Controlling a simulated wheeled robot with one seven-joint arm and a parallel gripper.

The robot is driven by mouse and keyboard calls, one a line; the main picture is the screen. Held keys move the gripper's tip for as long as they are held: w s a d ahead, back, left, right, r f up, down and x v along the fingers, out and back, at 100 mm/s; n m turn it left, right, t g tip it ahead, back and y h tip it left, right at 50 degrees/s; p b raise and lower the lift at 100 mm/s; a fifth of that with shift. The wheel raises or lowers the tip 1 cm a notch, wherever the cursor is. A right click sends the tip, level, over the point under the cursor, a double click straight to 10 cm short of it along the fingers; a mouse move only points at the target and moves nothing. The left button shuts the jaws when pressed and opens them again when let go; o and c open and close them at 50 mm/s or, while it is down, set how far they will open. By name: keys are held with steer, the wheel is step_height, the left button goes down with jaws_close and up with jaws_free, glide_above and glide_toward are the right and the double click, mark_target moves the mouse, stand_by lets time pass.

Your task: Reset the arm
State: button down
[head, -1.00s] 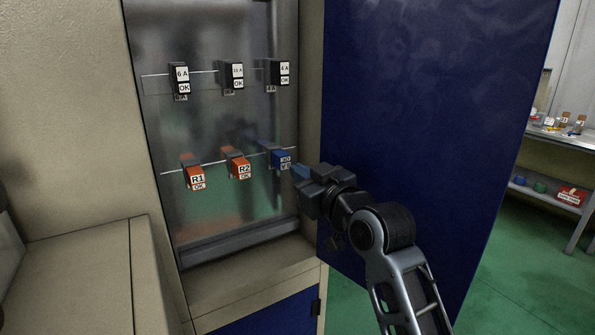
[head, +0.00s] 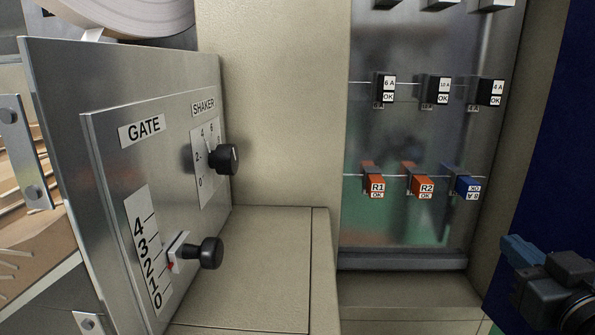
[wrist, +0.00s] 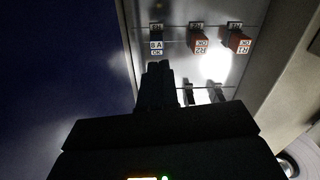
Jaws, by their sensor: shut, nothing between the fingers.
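My gripper (head: 513,248) is at the lower right of the head view, shut and empty. Its fingertips point left toward the cabinet, apart from the blue relay (head: 467,188), below it and to its right in the picture. In the wrist view the shut fingers (wrist: 160,75) show dark in the middle, with the blue relay (wrist: 157,45) just above their tips. Most of my arm is outside the head view.
Orange relays R1 (head: 375,186) and R2 (head: 422,187) share the lower rail; several black relays (head: 438,89) sit above. The open blue cabinet door (head: 560,150) is close by my gripper. At left, a panel has a GATE lever (head: 207,253) and SHAKER knob (head: 228,159).

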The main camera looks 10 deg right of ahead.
steer(key=s+a+f, duration=0.6)
steer(key=s+f, duration=0.2)
steer(key=f, duration=0.2)
steer(key=s+a+f+g+y, duration=0.1)
steer(key=s+a, duration=0.3)
steer(key=s, duration=0.8)
steer(key=s+a+f+g+y, duration=0.1)
steer(key=s+a+f, duration=0.3)
steer(key=s, duration=0.9)
steer(key=shift+s+a+n+g+y, duration=0.15)
steer(key=shift+a+n+g+y, duration=0.15)
steer(key=shift+y, duration=0.4)
